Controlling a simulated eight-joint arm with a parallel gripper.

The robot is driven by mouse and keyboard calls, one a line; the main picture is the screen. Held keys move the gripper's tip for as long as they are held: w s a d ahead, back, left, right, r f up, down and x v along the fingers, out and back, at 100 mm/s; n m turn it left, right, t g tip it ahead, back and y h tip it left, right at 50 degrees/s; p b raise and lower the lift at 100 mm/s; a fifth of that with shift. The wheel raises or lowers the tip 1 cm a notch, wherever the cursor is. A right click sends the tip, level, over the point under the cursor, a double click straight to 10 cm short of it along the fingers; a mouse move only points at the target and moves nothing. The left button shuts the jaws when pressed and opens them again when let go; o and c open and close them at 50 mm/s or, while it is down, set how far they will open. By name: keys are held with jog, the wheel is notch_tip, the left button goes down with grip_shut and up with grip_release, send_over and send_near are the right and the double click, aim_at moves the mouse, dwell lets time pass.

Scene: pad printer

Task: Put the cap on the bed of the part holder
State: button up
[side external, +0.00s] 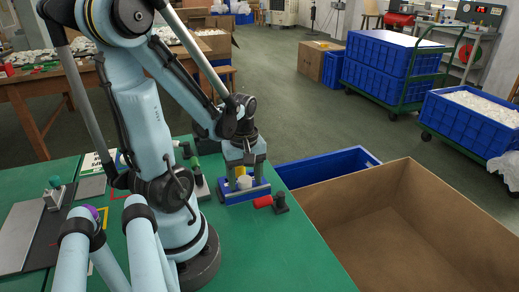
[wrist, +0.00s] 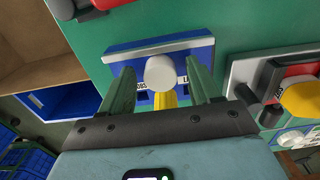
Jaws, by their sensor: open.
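The white round cap (side external: 244,183) is at the blue part holder (side external: 233,197), by the holder's yellow piece. In the wrist view the cap (wrist: 160,73) appears over the middle of the blue holder (wrist: 190,47), with the yellow piece (wrist: 166,99) just below it in the picture. My gripper (wrist: 161,78) is open, with one green finger on each side of the cap and a visible gap on both sides. In the side view my gripper (side external: 245,172) points down over the holder. The cap's underside is hidden, so its exact contact with the bed cannot be told.
A red-handled clamp (side external: 264,201) stands right beside the holder. A blue bin (side external: 325,163) and a large open cardboard box (side external: 400,215) lie beyond the green table's (side external: 290,255) right edge. In the wrist view, a fixture with red and yellow parts (wrist: 300,98) is close on the right.

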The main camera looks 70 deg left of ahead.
aim_at(245, 180)
jog(key=shift+r, duration=6.1)
jog(key=w+d+m+t, duration=0.3)
jog(key=w+d+m, duration=0.2)
jog(key=d+m, duration=0.2)
jog(key=w+d+f+m+t, duration=0.1)
jog(key=w+d+m+t, duration=0.3)
jog(key=d+m, duration=0.3)
jog(key=w+m, duration=0.1)
jog(key=m, duration=0.3)
jog(key=shift+w+d, duration=0.25)
